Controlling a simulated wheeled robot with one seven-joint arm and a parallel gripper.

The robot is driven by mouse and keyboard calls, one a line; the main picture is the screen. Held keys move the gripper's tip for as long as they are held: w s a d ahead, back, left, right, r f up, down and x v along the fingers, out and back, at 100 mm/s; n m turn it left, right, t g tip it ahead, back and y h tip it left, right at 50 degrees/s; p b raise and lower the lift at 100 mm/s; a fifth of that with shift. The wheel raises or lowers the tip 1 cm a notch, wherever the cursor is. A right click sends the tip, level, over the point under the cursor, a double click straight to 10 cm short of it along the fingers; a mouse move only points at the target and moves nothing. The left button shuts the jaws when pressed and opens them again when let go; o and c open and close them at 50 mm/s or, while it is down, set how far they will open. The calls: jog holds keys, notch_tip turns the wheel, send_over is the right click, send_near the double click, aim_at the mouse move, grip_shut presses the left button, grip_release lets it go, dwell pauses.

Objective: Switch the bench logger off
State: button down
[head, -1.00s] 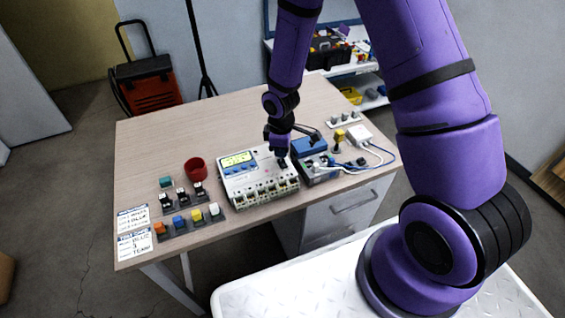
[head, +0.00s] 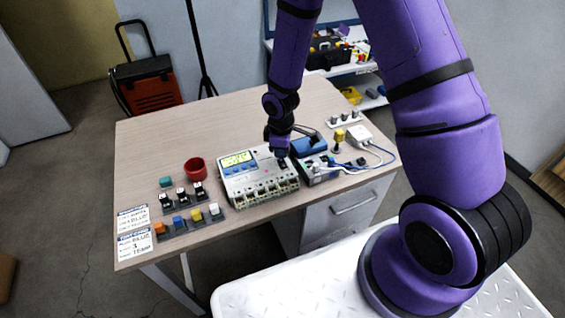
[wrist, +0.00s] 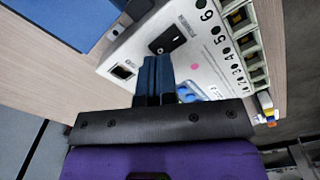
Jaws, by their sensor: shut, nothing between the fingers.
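The bench logger (head: 245,190) is a white box with a lit green display (head: 237,159), blue buttons and a row of ports along its front. It stands on the desk. In the wrist view its white top panel (wrist: 205,62) shows a black rocker switch (wrist: 167,39), a square socket and numbered ports. My gripper (head: 282,157) is over the right end of the logger. In the wrist view my gripper (wrist: 155,60) has its dark blue fingers together and empty, with the tips just beside the rocker switch. Whether they touch the panel I cannot tell.
A blue box (head: 309,146) and a cabled grey unit (head: 322,172) stand close to the right of the logger. A red cup (head: 195,168) and several coloured blocks in racks are to its left. Two printed cards (head: 134,232) lie at the desk's left edge. The back of the desk is clear.

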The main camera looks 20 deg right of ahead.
aim_at(281, 160)
jog(key=shift+f, duration=1.1)
dwell(0.6)
jog(key=shift+r, duration=3.5)
